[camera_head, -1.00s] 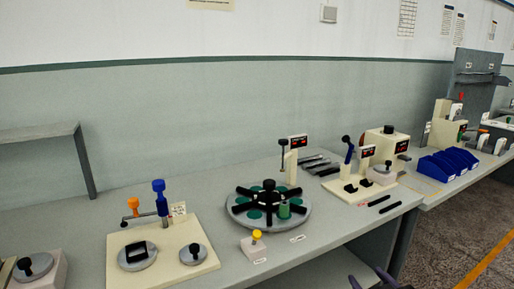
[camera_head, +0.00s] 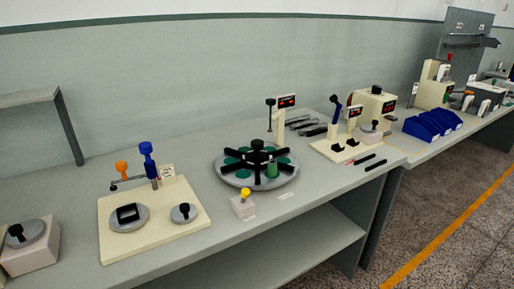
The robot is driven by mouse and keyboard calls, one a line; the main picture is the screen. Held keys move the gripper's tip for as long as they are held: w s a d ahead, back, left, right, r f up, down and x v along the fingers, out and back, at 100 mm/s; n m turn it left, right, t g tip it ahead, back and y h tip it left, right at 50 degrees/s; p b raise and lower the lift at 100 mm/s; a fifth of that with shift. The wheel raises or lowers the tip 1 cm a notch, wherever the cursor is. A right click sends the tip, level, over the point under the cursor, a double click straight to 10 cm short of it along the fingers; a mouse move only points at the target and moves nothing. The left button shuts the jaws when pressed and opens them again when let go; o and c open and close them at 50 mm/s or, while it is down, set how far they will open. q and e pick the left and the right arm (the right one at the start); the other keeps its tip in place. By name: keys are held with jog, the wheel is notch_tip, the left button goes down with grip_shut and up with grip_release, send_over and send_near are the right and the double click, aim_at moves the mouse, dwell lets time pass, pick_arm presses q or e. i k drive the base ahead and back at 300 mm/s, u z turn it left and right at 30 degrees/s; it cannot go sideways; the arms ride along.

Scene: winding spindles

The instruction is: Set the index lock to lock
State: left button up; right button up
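A small white block with a yellow knob (camera_head: 244,203) stands at the bench's front edge, in front of the turntable; it may be the index lock, but its label is too small to read. The grey round turntable (camera_head: 229,177) carries a black spoked hub (camera_head: 257,158) and green discs, with one green cylinder (camera_head: 272,170) standing at its front right. A post with a red display (camera_head: 287,102) stands behind it. Neither of my grippers is in view.
A cream base plate (camera_head: 190,222) with blue and orange knobs sits left of the turntable. To the right are a cream fixture with a blue lever (camera_head: 335,105), black bars (camera_head: 375,165) and blue bins (camera_head: 432,127). Bare bench (camera_head: 325,180) lies right of the turntable.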

aim_at(245, 192)
jog(key=z, duration=2)
jog(key=k, duration=0.45)
jog(key=u, duration=0.7)
